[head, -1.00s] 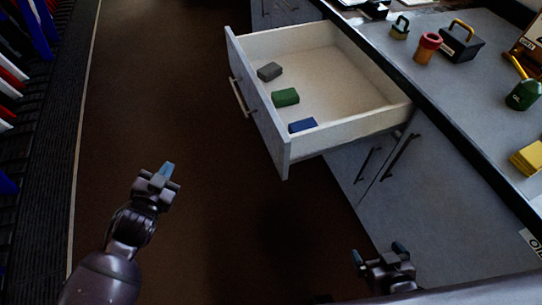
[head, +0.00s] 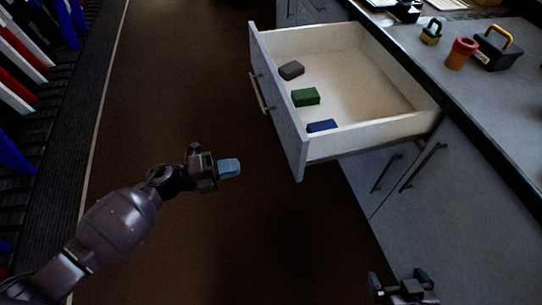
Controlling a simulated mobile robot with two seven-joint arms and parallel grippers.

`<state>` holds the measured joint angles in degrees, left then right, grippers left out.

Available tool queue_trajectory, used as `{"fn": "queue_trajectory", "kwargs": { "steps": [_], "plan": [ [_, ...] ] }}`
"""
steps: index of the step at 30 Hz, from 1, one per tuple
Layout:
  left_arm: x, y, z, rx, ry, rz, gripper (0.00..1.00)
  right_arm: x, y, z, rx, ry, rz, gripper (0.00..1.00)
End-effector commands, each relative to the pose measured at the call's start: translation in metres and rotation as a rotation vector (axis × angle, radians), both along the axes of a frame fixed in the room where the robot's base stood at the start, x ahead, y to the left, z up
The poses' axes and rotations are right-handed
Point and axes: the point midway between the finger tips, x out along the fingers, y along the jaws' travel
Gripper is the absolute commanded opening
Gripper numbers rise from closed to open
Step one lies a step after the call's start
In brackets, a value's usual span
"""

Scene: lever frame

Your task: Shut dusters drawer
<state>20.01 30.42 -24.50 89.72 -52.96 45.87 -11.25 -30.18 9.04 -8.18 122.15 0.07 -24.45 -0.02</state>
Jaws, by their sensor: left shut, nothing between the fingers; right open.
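The drawer (head: 372,145) stands pulled out from the grey cabinet. Its front panel (head: 283,110) faces left and carries a bar handle (head: 260,93). Inside lie a grey block (head: 291,70), a green block (head: 305,97) and a blue block (head: 322,126), perhaps the dusters. My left gripper (head: 230,168) is shut and empty, left of the drawer front's near end and apart from it. My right gripper (head: 400,279) is open and empty at the bottom, below and in front of the drawer, near the cabinet doors.
The worktop (head: 480,110) holds a red-orange cup (head: 460,53), a black box with a yellow handle (head: 494,48) and a padlock-like item (head: 431,33). Cabinet doors with bar handles (head: 423,167) are below. Bare brown floor (head: 180,90) lies left of the drawer. Coloured panels stand at far left.

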Motion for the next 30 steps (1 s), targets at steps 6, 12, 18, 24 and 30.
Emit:
{"fn": "queue_trajectory", "kwargs": {
  "steps": [6,12,18,24,30],
  "plan": [
    [0.008,-0.024,0.0,-0.003,-0.001,0.002,0.0,-0.004,0.001,-0.004,0.003,0.01,-0.004,1.0],
    [0.019,-0.058,0.0,-0.004,-0.001,0.002,0.0,-0.006,0.001,-0.007,0.004,0.017,-0.006,1.0],
    [0.03,-0.091,0.0,-0.004,0.001,0.003,0.0,-0.007,0.001,-0.01,0.004,0.023,-0.005,1.0],
    [0.038,-0.117,0.0,-0.003,0.001,0.004,0.0,-0.007,0.001,-0.012,0.004,0.025,-0.004,1.0],
    [0.042,-0.129,-0.001,-0.001,0.002,0.006,0.0,-0.004,0.001,-0.012,0.003,0.02,-0.001,1.0]
  ]
}}
